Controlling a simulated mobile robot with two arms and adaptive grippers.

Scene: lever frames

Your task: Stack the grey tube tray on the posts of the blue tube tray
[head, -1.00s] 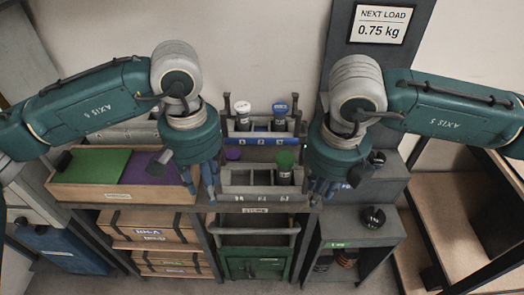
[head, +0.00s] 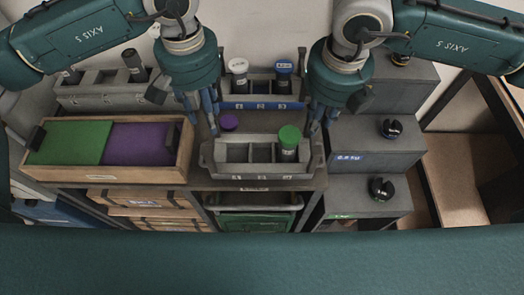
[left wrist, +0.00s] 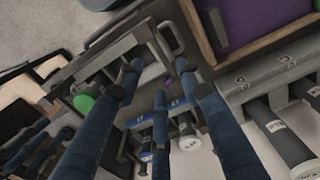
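The grey tube tray (head: 236,172) stands on the bench front, with a green-capped tube (head: 289,142) in its right slot. The blue tube tray (head: 262,104) stands behind it, holding a white-capped tube (head: 239,75) and a blue-capped tube (head: 284,72). A purple cap (head: 229,122) shows at the grey tray's back left; what holds it is unclear. My left gripper (head: 205,125) hangs open and empty above and behind the grey tray's left end. The left wrist view shows its fingers spread (left wrist: 158,85). My right gripper (head: 322,122) hangs likewise at the right end, fingers apart.
A wooden box (head: 55,178) with green and purple panels is at left, a grey rack (head: 100,97) with dark tubes behind it. Grey steps (head: 375,155) with black knobbed weights (head: 391,129) rise at right. A green drawer unit (head: 255,222) is below.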

